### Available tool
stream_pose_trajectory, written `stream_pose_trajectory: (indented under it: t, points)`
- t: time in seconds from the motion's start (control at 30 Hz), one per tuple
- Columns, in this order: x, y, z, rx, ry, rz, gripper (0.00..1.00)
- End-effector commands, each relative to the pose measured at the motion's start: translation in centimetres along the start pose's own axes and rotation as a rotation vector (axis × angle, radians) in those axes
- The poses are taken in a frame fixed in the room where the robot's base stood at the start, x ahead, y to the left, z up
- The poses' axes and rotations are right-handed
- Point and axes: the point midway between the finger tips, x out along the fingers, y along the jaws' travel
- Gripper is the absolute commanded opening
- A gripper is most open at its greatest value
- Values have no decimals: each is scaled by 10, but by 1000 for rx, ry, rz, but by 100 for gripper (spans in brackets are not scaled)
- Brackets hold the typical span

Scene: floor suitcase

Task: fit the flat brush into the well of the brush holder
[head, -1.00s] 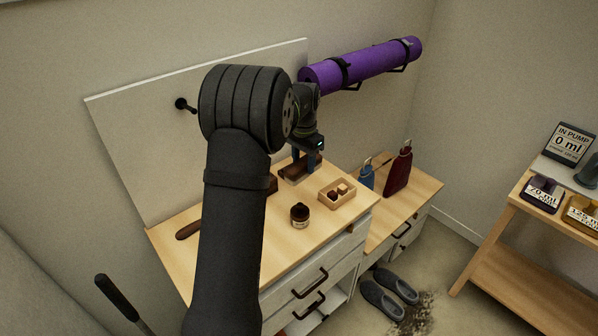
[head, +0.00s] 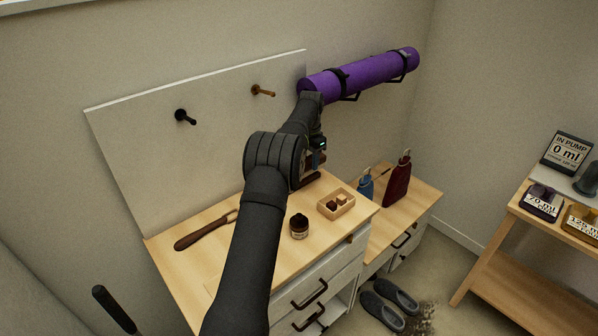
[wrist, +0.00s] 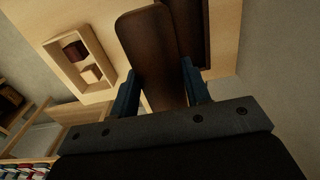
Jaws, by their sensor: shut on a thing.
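The flat brush (wrist: 150,50) is a dark brown, flat wooden piece with a rounded end. In the wrist view my gripper (wrist: 160,82) is shut on it, with one blue finger on each side. A dark brown piece with a dark recess (wrist: 193,25), apparently the brush holder, lies behind and to the right of the brush. The brush overlaps its edge in this view, and I cannot tell whether they touch. In the head view my gripper (head: 316,160) is low over the back right of the tabletop, partly hidden by my arm.
A wooden box (head: 350,207) with brown blocks and a dark jar (head: 299,227) stand close in front on the tabletop. A long brown tool (head: 200,233) lies at left. Blue (head: 366,187) and red (head: 398,182) bottles stand right. A purple roll (head: 360,75) hangs above.

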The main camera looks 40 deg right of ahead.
Motion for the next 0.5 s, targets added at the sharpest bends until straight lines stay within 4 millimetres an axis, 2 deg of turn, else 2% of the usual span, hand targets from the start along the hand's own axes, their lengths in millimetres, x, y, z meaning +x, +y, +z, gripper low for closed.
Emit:
stream_pose_trajectory:
  t: [0.1, 0.2, 0.37, 0.5]
  points:
    - [16, -24, 5, -3, -1, 1, 18]
    - [22, -36, 6, -1, 1, 0, 18]
    - [27, -43, 8, 0, 0, 0, 18]
    - [38, -44, 8, 0, -1, 1, 18]
